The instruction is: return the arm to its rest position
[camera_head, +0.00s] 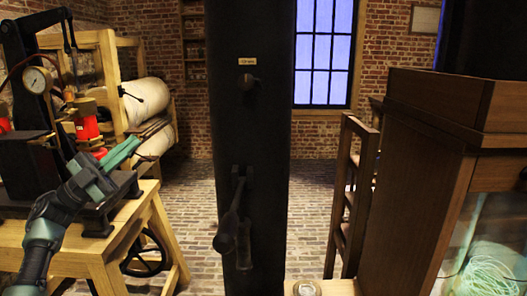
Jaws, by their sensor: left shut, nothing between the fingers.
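My left arm comes in from the lower left. My left gripper (126,151) has teal fingers, which are shut with nothing between them. It points up and to the right, in front of the wooden bench (120,235) and the black machine (97,216) on it. It overlaps the machine's base in the picture; whether they touch I cannot tell. My right gripper is out of view.
A dark pillar (247,125) with a knob and a hanging lever (229,215) stands in the middle. A wooden cabinet (415,190) fills the right, with a glass-fronted part below. Brick floor (200,200) is clear between bench and pillar. A pressure gauge (36,79) is at left.

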